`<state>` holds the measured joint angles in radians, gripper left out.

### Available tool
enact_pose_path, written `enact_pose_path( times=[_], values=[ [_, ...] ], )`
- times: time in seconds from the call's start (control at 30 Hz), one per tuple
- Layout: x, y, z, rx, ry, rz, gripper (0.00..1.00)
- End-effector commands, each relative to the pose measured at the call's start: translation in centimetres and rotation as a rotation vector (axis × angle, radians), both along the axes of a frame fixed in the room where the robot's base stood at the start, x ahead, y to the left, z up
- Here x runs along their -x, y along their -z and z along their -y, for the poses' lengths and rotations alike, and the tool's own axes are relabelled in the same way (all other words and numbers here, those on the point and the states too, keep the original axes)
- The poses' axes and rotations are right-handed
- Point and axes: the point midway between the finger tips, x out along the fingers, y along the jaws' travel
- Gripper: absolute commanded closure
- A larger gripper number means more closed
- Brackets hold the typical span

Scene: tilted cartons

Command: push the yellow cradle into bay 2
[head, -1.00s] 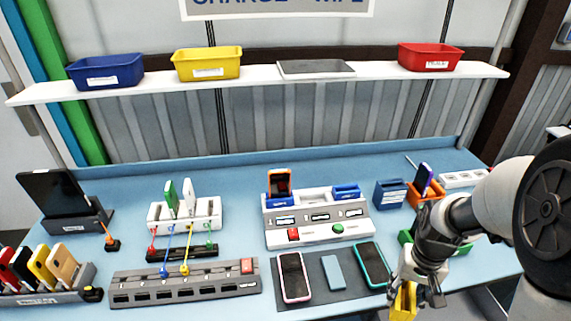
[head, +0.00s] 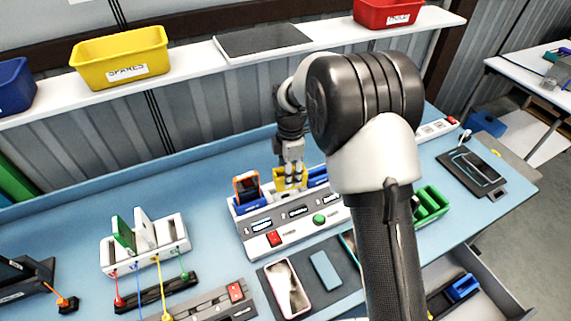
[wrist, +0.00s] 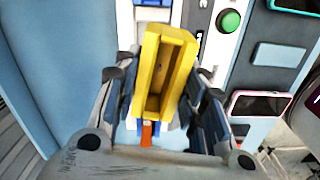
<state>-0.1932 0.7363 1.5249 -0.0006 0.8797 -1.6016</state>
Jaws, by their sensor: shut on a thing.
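My gripper (head: 290,178) is shut on the yellow cradle (wrist: 168,60), with dark fingers on both sides of it in the wrist view. In the head view the yellow cradle (head: 279,177) is at the back of the grey charging station (head: 242,224), at the middle bay. A blue cradle holding an orange phone (head: 246,187) is on its left and another blue cradle (head: 318,176) on its right. The fingers hide part of the yellow cradle. I cannot tell whether it touches the bay floor.
Phones lie on a dark mat (head: 268,283) in front of the station. A white rack (head: 160,252) with cables stands to the left. A green holder (head: 431,203) is at the right, beyond my arm. A shelf with bins (head: 120,55) runs above.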

Motion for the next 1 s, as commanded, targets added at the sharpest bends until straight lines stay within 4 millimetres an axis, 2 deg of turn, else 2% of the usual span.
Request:
enact_pose_path(
  times=[0.1, 0.2, 0.47, 1.0],
  values=[
    [-0.6, -0.3, -0.9, 0.000, -0.121, -0.001, 0.87],
    [-0.8, -0.3, -1.2, 0.000, -0.167, 0.000, 0.87],
    [-0.8, 0.6, -1.2, 0.000, -0.174, -0.001, 0.87],
    [-0.8, 4.3, -1.2, 0.000, -0.172, 0.000, 0.87]
  ],
)
